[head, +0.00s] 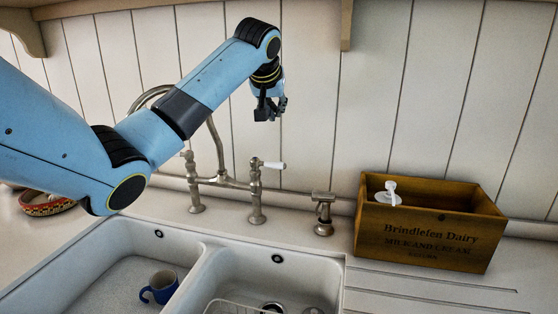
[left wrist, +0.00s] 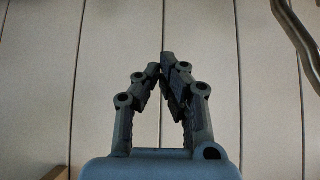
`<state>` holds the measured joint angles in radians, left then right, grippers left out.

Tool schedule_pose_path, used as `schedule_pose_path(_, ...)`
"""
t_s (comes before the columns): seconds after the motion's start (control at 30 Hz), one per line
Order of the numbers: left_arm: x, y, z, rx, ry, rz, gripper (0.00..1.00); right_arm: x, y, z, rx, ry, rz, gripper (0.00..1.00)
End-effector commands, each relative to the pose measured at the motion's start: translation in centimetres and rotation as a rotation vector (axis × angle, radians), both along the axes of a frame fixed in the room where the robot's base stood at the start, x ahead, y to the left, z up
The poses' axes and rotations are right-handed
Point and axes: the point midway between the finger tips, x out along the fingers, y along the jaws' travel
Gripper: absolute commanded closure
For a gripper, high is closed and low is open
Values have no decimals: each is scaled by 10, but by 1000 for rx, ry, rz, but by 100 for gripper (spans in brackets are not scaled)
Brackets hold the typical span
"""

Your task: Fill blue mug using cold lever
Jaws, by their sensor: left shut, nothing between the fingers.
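The blue mug (head: 161,286) stands in the left sink basin (head: 110,275), its pale inside showing and its handle to the left. A metal bridge tap (head: 229,183) stands behind the sinks. Its right lever (head: 272,165) has a white handle; the left lever (head: 187,154) is partly hidden by my arm. I cannot read which lever is cold. The curved spout (head: 215,140) is partly hidden behind my arm; a piece shows in the left wrist view (left wrist: 297,38). My left gripper (head: 268,114) is shut and empty, above the right lever and apart from it. Its fingertips meet in the left wrist view (left wrist: 162,66).
A wooden crate (head: 425,238) with a white pump top (head: 389,193) stands on the right counter. A small metal fitting (head: 323,214) stands between it and the tap. The right basin (head: 225,275) holds a wire rack (head: 240,306). A patterned bowl (head: 47,206) sits at the left.

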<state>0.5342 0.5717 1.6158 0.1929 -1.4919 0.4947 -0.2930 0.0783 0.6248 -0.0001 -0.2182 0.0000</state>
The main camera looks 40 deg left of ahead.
Motion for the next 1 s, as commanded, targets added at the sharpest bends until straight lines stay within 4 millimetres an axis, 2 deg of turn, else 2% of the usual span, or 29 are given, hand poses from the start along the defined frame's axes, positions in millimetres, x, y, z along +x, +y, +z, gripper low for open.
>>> schedule_pose_path(0.03, 0, 0, -14, -1, 1, 0, 100, -3, 1, -13, 1, 4, 0, 8)
schedule_pose_path(0.1, 0, 0, -23, -1, 1, 0, 100, -7, 0, -23, 1, 10, -1, 8)
schedule_pose_path(0.37, 0, 0, -49, 0, 1, 1, 100, -13, 0, -49, 0, 20, 0, 8)
schedule_pose_path(0.57, 7, 4, -57, -3, 3, 1, 100, -12, 0, -47, 0, 19, 0, 8)
schedule_pose_path(1.0, 52, 33, -114, -3, 4, 2, 100, -9, -1, -37, -1, 15, 0, 8)
